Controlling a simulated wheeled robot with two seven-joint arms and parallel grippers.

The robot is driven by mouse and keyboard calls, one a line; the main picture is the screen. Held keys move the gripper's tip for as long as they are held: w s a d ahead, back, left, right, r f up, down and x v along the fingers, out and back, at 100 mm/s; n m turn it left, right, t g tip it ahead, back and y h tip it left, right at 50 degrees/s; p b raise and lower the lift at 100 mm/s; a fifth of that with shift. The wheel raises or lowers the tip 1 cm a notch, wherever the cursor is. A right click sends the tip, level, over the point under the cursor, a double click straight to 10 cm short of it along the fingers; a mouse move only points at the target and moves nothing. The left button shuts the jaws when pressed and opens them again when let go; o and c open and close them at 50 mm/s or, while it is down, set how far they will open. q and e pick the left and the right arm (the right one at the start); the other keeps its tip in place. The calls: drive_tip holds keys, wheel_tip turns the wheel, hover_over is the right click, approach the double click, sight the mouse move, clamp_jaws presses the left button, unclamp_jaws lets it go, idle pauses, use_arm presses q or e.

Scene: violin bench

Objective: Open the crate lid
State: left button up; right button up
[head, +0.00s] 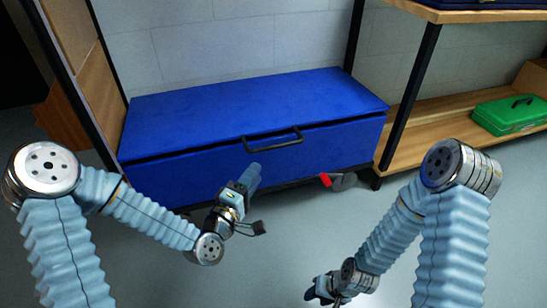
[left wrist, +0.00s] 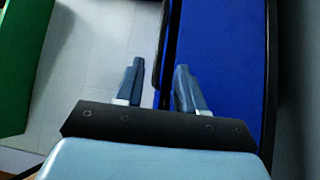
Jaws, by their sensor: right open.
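A black bar handle (head: 272,140) is at the lid's front edge. My left gripper (head: 252,175) is just in front of the crate, below the handle in the head view. In the left wrist view my left gripper (left wrist: 160,66) is open, with the dark handle (left wrist: 158,50) showing between its fingers; I cannot tell the depth between them. My right gripper (head: 318,294) is open and low at the bottom, away from the crate.
Dark shelf posts (head: 408,95) stand at both sides of the crate. A wooden shelf (head: 430,128) on the right carries a green toolbox (head: 512,114). The floor in front is clear.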

sight(274, 145)
use_arm(q)
drive_tip(key=x, duration=1.2)
drive_tip(key=shift+w+f+b, duration=0.15)
drive_tip(key=shift+b, duration=0.25)
clamp_jaws()
